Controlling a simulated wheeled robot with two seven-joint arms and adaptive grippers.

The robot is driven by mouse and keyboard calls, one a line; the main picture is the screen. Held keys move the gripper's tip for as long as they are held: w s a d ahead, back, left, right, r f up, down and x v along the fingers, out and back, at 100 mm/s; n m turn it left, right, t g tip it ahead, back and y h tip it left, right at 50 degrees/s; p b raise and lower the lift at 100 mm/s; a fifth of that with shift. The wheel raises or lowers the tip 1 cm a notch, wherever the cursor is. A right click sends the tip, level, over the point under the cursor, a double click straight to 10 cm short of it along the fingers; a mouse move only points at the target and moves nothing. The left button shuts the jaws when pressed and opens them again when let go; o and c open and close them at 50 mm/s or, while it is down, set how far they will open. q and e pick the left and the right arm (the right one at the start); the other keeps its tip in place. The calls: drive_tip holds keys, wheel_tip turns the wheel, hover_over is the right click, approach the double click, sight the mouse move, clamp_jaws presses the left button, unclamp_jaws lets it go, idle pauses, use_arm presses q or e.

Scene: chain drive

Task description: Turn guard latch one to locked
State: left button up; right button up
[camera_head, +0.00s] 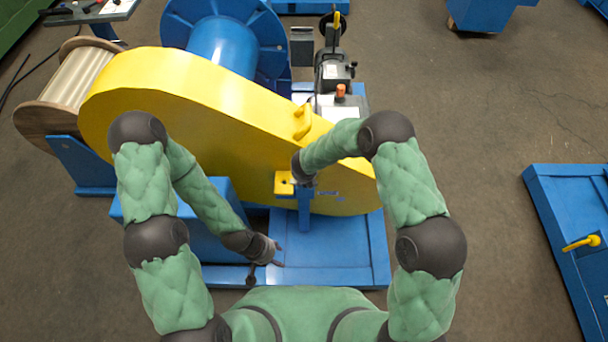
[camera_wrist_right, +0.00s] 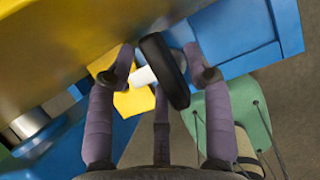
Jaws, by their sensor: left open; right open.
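The large yellow chain guard (camera_head: 190,95) lies across the blue machine. A small yellow latch plate (camera_head: 284,184) sits at its near edge, on a blue post (camera_head: 304,208). My right gripper (camera_head: 306,181) is right beside this plate and partly hides the latch. In the right wrist view, a black rounded latch handle (camera_wrist_right: 164,68) on a white shaft (camera_wrist_right: 144,76) stands between the spread fingers of my right gripper (camera_wrist_right: 163,68), with the yellow plate (camera_wrist_right: 135,101) behind. I cannot tell whether a finger touches it. My left gripper (camera_head: 279,254) is open and empty above the blue base.
The blue base plate (camera_head: 335,255) extends below the guard. A yellow handle (camera_head: 303,122) stands on the guard. A wooden cable reel (camera_head: 67,87) is at left, and a motor unit (camera_head: 334,70) is behind. A blue platform (camera_head: 560,205) is at right, with clear floor between.

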drive_tip(key=v, duration=1.1)
drive_tip(key=shift+s+r, duration=0.2)
drive_tip(key=shift+r, duration=0.15)
